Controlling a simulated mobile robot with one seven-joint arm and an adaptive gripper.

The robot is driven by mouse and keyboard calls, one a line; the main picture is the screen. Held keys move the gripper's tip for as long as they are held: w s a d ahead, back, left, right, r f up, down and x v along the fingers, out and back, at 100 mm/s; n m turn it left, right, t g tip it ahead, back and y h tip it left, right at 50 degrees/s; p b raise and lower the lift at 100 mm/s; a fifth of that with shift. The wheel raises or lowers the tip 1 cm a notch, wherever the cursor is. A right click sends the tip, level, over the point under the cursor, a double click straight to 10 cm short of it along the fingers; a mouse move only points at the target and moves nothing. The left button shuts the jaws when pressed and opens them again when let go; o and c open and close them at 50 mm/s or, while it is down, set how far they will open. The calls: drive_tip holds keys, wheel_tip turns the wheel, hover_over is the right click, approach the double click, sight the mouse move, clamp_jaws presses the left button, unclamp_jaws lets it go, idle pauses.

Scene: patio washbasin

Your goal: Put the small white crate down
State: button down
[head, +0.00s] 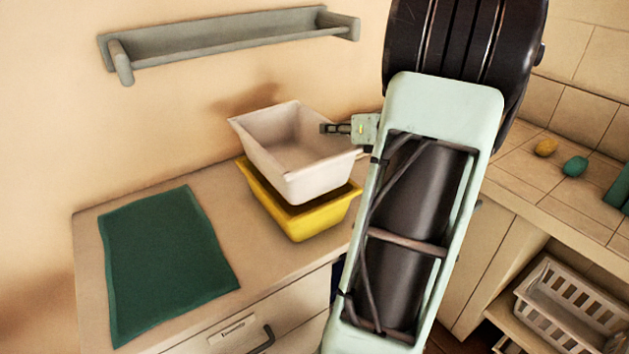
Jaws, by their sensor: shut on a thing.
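The small white crate (318,182) is at the middle of the head view, upright and apparently empty. My gripper (328,128) is shut on its rim at the back right. The crate is directly over a yellow crate (312,223), which stands on the counter. A dark gap shows between the two at the front. I cannot tell whether the white crate touches the yellow one. My arm hides part of the right side and most of the gripper.
A green mat (165,262) lies on the counter (212,181) to the left. A grey wall shelf (230,40) hangs above. A slatted white basket (575,300) stands on the shelf below.

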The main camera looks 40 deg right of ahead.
sight(332, 153)
wheel_tip(332, 153, down, 7)
drive_tip(key=shift+f+b, duration=0.1)
drive_tip(key=shift+b, duration=0.35)
drive_tip(key=shift+f+b, duration=0.45)
drive_tip(key=shift+f, duration=0.1)
drive_tip(key=c, duration=2)
unclamp_jaws()
drive_tip(key=shift+o, duration=0.2)
drive_tip(key=shift+r, duration=0.1)
drive_tip(key=shift+r+p, duration=0.35)
drive_tip(key=shift+p, duration=0.05)
drive_tip(key=v, duration=1.2)
drive_tip(key=shift+p, duration=0.35)
drive_tip(key=shift+r, duration=0.1)
